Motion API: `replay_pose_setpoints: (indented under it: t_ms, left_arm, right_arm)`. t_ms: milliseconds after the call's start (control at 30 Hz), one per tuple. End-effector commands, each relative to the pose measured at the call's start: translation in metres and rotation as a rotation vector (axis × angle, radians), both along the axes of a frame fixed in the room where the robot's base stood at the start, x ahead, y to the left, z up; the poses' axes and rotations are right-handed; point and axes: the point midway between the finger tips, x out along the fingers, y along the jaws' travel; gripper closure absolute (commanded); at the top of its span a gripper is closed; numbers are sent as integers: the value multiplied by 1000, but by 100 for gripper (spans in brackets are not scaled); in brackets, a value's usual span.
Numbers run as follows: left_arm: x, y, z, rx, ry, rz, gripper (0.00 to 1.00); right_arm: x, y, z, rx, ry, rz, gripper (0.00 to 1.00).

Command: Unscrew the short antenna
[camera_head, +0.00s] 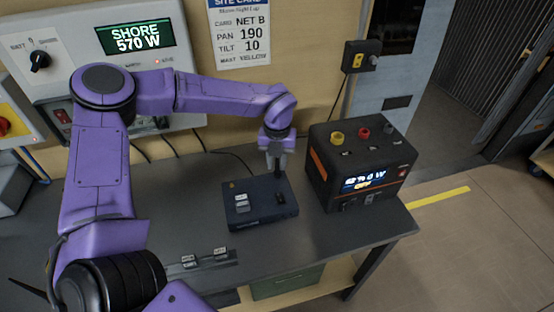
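My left gripper (275,165) points straight down just above the back edge of a dark blue-black box (261,219) on the bench. Its fingers are small and dark here, and I cannot tell whether they are open or shut or touch anything. I cannot make out the short antenna; it may be hidden by the gripper or too small to tell. The box has pale labels (242,203) on its left side and a small dark part (281,198) on its right. My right gripper is not in view.
A black and orange power unit (336,172) with coloured knobs stands close to the right of the box. A wall panel (133,38) reads SHORE 570 W. A small rail with labels (205,258) lies at the bench's front. The grey bench (330,236) is bare front right.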

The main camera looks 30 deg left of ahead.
Motion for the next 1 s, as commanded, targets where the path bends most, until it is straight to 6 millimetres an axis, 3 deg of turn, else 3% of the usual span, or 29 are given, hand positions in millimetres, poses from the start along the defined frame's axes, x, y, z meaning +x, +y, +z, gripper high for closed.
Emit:
replay_pose_setpoints:
  t_ms: [700, 1000]
  left_arm:
    - [0, 1, 2, 0, 1, -289, 70]
    - [0, 1, 0, 0, 0, -319, 70]
  right_arm:
    - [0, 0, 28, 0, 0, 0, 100]
    - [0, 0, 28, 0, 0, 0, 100]
